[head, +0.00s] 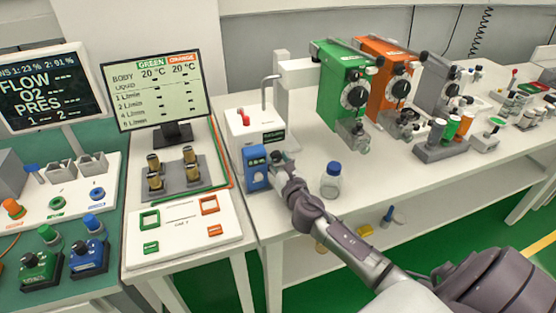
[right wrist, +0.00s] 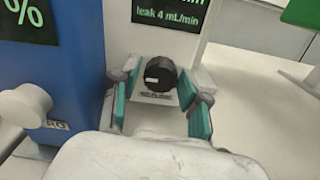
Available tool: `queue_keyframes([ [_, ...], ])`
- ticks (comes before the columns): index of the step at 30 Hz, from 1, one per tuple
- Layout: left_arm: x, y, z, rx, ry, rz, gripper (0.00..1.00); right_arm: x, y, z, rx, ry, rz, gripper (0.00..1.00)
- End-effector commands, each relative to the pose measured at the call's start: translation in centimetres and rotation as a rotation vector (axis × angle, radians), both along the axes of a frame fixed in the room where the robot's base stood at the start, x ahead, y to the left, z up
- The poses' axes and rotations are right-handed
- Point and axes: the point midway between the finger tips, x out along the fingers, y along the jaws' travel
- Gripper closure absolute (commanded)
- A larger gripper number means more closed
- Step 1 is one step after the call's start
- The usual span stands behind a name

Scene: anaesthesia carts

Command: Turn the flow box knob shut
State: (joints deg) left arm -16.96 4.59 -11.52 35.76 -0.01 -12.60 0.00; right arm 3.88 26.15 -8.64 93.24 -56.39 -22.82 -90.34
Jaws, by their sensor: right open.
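A black round knob (right wrist: 160,73) with a small white mark sits on the front of a white box, below a dark screen (right wrist: 168,12) reading "leak 4 mL/min". In the head view this white box (head: 240,122) stands at the left end of the white bench. My right gripper (right wrist: 158,92) is open, its teal-padded fingers on either side of the black knob; contact cannot be told. In the head view the right gripper (head: 281,160) reaches the box's front and hides the knob. My left gripper is not in view.
A blue box (head: 257,168) with a "%" display stands close to the left of my gripper; its grey knob (right wrist: 25,105) is near. A blue-capped bottle (head: 331,180) stands beside my right arm. Green (head: 340,85) and orange (head: 385,80) units stand behind.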

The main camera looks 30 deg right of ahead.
Motion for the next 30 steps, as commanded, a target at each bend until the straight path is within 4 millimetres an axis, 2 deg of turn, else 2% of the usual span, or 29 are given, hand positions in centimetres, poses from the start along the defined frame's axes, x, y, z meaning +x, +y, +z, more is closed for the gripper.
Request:
queue_keyframes([
  [1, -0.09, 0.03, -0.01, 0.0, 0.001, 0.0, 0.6, -0.02, 0.01, -0.01, 0.0, 0.0, 0.0, 0.56],
  [9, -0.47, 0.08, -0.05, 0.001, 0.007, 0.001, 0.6, -0.04, 0.0, -0.01, 0.0, 0.0, 0.0, 1.0],
  [20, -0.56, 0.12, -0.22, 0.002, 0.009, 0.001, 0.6, -0.04, 0.01, -0.05, 0.062, -0.016, -0.001, 1.0],
  [30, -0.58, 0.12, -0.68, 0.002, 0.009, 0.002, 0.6, -0.04, 0.01, -0.07, 0.312, -0.075, -0.002, 1.0],
])
